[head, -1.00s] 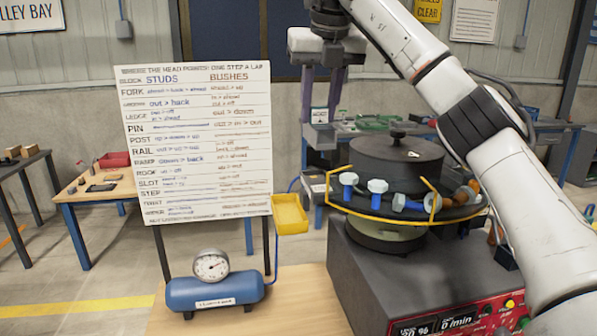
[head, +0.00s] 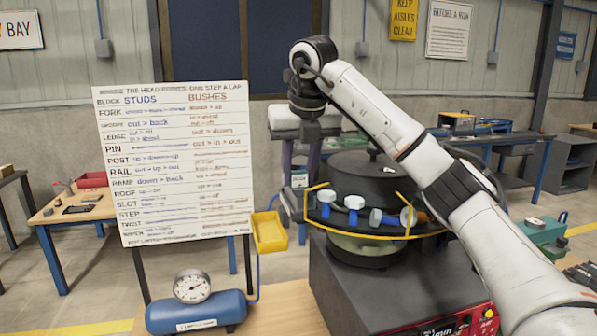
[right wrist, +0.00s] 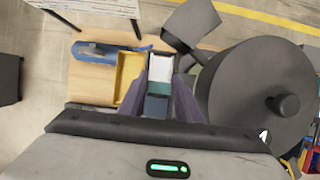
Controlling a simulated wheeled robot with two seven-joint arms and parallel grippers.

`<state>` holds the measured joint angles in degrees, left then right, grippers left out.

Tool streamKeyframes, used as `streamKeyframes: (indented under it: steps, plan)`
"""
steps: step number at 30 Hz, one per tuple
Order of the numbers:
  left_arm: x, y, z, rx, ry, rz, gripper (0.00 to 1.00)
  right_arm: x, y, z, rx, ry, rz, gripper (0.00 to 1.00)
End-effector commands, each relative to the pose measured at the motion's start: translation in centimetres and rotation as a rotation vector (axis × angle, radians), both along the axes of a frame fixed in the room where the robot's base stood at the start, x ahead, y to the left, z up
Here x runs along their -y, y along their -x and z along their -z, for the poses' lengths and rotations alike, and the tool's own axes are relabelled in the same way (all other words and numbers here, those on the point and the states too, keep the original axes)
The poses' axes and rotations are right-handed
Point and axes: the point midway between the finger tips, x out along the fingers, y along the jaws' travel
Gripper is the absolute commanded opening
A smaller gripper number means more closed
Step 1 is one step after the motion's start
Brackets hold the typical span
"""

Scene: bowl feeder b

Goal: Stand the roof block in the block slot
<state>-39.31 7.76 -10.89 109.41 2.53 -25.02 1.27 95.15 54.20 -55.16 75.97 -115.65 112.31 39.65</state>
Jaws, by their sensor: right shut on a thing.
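My right gripper (head: 301,165) hangs down at the left side of the bowl feeder, pointing at its rim. Its purple fingers are shut on a small pale block, which I take to be the roof block (right wrist: 160,70); in the right wrist view it sits between the fingertips, with a teal-grey part nearer the hand. Its roof shape cannot be made out. The bowl feeder (head: 365,165) has a dark drum and a ring track with a yellow guard rail. The block slot cannot be picked out in either view. My left gripper is not in view.
Several blue and pale studs and a brown-orange part lie on the track behind the yellow rail (head: 375,236). A yellow tray (head: 270,232) stands left of the feeder. A whiteboard (head: 175,165) and a blue air tank (head: 195,312) stand further left.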

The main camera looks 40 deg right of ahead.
Motion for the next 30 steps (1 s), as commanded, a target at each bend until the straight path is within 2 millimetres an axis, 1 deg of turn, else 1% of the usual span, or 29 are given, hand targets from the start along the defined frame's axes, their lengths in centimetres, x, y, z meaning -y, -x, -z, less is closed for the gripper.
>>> streamKeyframes:
  steps: [2,3,6,14,17,20,24,30]
  plan:
    - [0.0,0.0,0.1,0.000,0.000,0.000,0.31,0.0,0.0,0.1,0.001,0.000,0.000,0.02]
    - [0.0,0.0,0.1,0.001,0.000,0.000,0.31,0.0,0.0,0.2,0.000,0.000,0.000,0.34]
    - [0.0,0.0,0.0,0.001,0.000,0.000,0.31,0.0,0.0,0.2,0.000,0.000,0.000,0.50]
    - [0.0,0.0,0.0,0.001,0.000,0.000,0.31,0.0,0.0,0.1,0.000,0.000,-0.001,0.50]
    - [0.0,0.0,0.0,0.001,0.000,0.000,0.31,-0.1,0.0,-0.3,0.001,0.000,-0.001,0.50]
    - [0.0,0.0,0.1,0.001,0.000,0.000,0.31,-0.3,0.4,-1.3,0.004,0.001,-0.002,0.50]
    - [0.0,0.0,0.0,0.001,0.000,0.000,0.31,-0.7,1.1,-3.6,0.006,0.003,-0.001,0.50]
    - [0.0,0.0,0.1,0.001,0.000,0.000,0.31,-1.2,2.2,-6.4,0.007,0.003,0.000,0.50]
